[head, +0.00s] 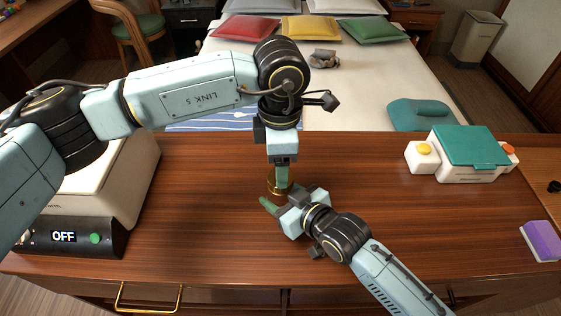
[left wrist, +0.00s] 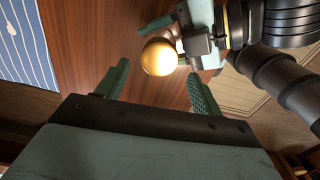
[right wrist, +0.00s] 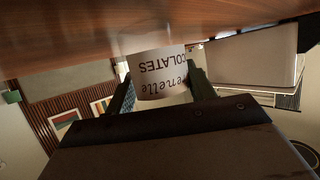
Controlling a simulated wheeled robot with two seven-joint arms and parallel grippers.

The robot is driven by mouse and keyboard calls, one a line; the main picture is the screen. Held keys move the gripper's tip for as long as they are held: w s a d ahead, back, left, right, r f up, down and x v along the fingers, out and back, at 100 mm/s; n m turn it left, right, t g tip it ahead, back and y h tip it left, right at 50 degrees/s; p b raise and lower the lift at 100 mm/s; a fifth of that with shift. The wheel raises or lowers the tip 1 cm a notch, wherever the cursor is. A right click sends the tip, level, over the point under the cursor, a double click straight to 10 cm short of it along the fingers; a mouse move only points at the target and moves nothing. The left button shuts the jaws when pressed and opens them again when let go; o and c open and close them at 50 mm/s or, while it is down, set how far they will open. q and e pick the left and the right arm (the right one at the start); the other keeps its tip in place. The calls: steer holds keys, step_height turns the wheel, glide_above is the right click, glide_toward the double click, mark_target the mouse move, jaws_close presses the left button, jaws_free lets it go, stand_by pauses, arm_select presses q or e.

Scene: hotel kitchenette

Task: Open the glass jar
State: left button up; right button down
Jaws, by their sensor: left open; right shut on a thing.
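The glass jar stands on the wooden counter, mostly hidden behind my grippers in the head view, where its gold lid (head: 272,186) shows. The round gold lid (left wrist: 158,57) also shows from above in the left wrist view. In the right wrist view the jar (right wrist: 160,75) has a white label with dark lettering. My right gripper (head: 282,197) is shut on the jar's body from the side. My left gripper (head: 282,178) points down above the lid; its open fingers (left wrist: 160,78) are on either side of the lid, with visible space between.
A scale (head: 70,238) reading OFF, with a large pale box on it, stands at the left. A white box with a teal lid (head: 472,147) and a purple-and-white block (head: 542,241) are at the right. The counter (head: 200,220) around the jar is clear.

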mark_target(280, 194)
arm_select(q)
step_height(280, 194, up, 2)
steer(key=m, duration=0.5)
steer(key=shift+w, duration=0.1)
steer(key=m, duration=0.2)
steer(key=r+m, duration=0.1)
steer(key=m, duration=0.1)
steer(key=shift+r, duration=0.15)
steer(key=shift+f+m, duration=0.4)
steer(key=shift+f, duration=0.2)
step_height(280, 194, down, 7)
steer(key=shift+r, duration=0.1)
steer(key=c, duration=1)
steer(key=n, duration=0.9)
steer(key=shift+r, duration=0.1)
